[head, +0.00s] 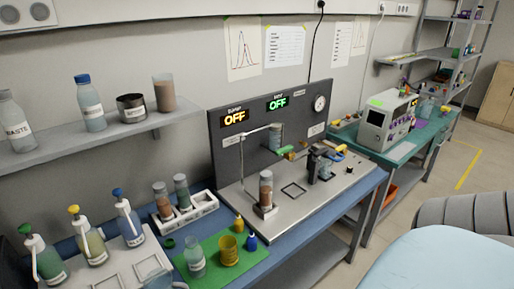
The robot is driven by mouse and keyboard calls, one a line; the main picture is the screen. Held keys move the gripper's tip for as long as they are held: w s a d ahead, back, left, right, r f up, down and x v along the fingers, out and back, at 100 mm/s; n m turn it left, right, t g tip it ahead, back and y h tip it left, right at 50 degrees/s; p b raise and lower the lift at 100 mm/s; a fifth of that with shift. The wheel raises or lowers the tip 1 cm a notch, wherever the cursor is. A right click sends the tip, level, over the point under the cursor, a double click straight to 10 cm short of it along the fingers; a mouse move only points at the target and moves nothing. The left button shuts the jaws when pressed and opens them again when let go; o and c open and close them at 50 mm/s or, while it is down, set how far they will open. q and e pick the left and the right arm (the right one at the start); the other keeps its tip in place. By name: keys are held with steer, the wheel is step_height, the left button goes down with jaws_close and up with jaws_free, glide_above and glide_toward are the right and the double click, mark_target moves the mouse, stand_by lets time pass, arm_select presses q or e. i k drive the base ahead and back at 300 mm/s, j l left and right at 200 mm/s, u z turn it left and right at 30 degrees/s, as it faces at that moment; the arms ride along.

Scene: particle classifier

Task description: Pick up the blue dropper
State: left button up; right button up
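A small blue dropper bottle (251,242) stands on the right part of a green mat (215,271) on the blue bench top. A similar small yellow dropper bottle (239,224) stands just behind it. A yellow ribbed cup (229,250) is to its left. A clear labelled bottle (196,257) stands farther left on the mat. Neither of my grippers is in view.
Pump bottles with green, yellow (95,245) and blue (128,220) tops stand at the left. A white rack (203,204) holds two jars. An apparatus with a dark panel (295,109) stands behind the mat. A light-blue rounded surface (445,262) fills the lower right.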

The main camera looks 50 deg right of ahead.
mark_target(252, 240)
steer(key=z, duration=1.45)
